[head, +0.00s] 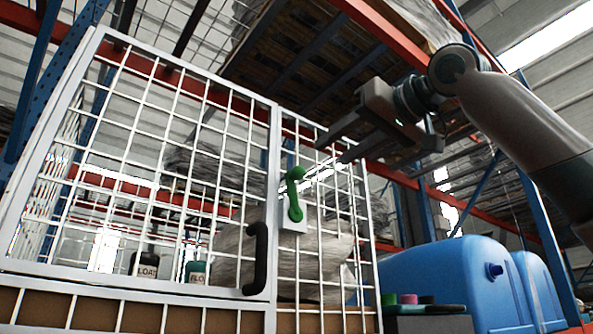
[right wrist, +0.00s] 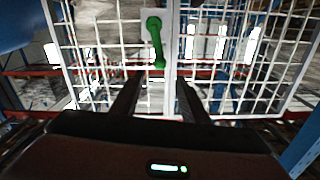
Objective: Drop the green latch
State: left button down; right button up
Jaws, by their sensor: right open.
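The green latch (head: 294,193) is on a pale plate (head: 292,228) at the frame of a white wire-mesh cage (head: 276,150). It stands roughly upright, with one knob at each end. In the right wrist view the latch (right wrist: 156,43) is beyond the fingertips, between their lines. My right gripper (head: 330,150) is open and empty, to the right of the latch in the head view and apart from it. In the right wrist view its two fingers (right wrist: 155,92) are spread. My left gripper is not in view.
A black handle (head: 258,258) is on the cage door, below left of the latch. Bottles (head: 197,271) stand behind the mesh. Blue tanks (head: 460,280) stand right of the cage. Red and blue racking (head: 400,40) rises above and behind.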

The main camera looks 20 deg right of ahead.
aim_at(302, 171)
jog(key=p+x, duration=0.5)
jog(key=x, duration=0.7)
jog(key=shift+w+a, duration=0.15)
jog(key=shift+w, duration=0.2)
jog(key=shift+w+a+p, duration=0.2)
jog(key=shift+w+p, duration=0.2)
jog(key=shift+w, duration=0.15)
jog(key=shift+c, duration=0.2)
grip_shut()
